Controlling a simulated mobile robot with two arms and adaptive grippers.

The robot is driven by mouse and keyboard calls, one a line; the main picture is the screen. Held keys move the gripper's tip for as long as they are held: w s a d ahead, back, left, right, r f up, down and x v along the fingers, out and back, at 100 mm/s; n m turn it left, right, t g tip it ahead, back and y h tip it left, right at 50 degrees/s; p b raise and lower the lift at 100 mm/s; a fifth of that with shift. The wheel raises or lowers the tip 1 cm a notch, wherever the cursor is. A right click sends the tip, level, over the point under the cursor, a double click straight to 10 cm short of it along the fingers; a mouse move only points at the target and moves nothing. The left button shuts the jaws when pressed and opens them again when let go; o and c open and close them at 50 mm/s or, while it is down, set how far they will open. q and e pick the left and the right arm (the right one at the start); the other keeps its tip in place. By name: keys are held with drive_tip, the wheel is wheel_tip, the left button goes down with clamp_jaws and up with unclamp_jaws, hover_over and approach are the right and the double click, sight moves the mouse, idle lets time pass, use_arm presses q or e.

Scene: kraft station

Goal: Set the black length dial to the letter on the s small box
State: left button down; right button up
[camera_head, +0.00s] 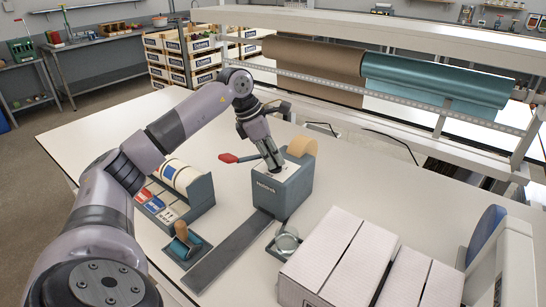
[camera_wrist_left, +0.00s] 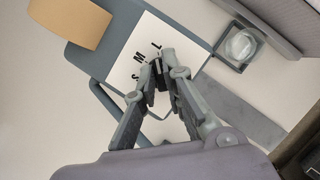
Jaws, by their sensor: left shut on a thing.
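A grey dispenser (camera_head: 285,188) with a tan roll stands on the table in the head view. Its white top plate (camera_wrist_left: 140,62) carries the letters S, M and L in an arc in the left wrist view. My left gripper (camera_head: 275,170) reaches down onto this plate. In the left wrist view its fingertips (camera_wrist_left: 160,76) are shut on the black dial (camera_wrist_left: 161,73), which is mostly hidden between them. The dial seems to sit near the L end, but its exact pointing is hidden. White boxes (camera_head: 343,255) lie at the front right; I cannot read a letter on them.
A red-tipped handle (camera_head: 229,158) sticks out left of the dispenser. A label roll holder (camera_head: 185,190), a wooden-handled roller (camera_head: 181,238) and a small glass dish (camera_head: 286,241) stand nearby. Brown and teal paper rolls (camera_head: 435,80) hang behind. The table's left back is clear.

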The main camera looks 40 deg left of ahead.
use_arm(q)
drive_tip(key=shift+d+f, duration=0.1)
drive_tip(key=shift+f, duration=0.1)
drive_tip(key=n+y, duration=0.1)
drive_tip(key=n, duration=0.3)
drive_tip(key=shift+s+d+t+b, duration=0.1)
drive_tip(key=shift+t+b, duration=0.2)
drive_tip(key=shift+b, duration=0.05)
drive_tip(key=n+y, duration=0.1)
drive_tip(key=n, duration=0.1)
drive_tip(key=n+y, duration=0.1)
drive_tip(key=n, duration=0.2)
drive_tip(key=shift+d+f, duration=0.1)
drive_tip(key=shift+d, duration=0.1)
drive_tip(key=n+y, duration=0.2)
drive_tip(key=n, duration=0.3)
drive_tip(key=shift+d, duration=0.1)
drive_tip(key=shift+n+g+y, duration=0.6)
drive_tip(key=shift+n+g, duration=0.1)
drive_tip(key=shift+n, duration=1.1)
drive_tip(key=c, duration=1.8)
unclamp_jaws()
drive_tip(key=shift+o, duration=0.6)
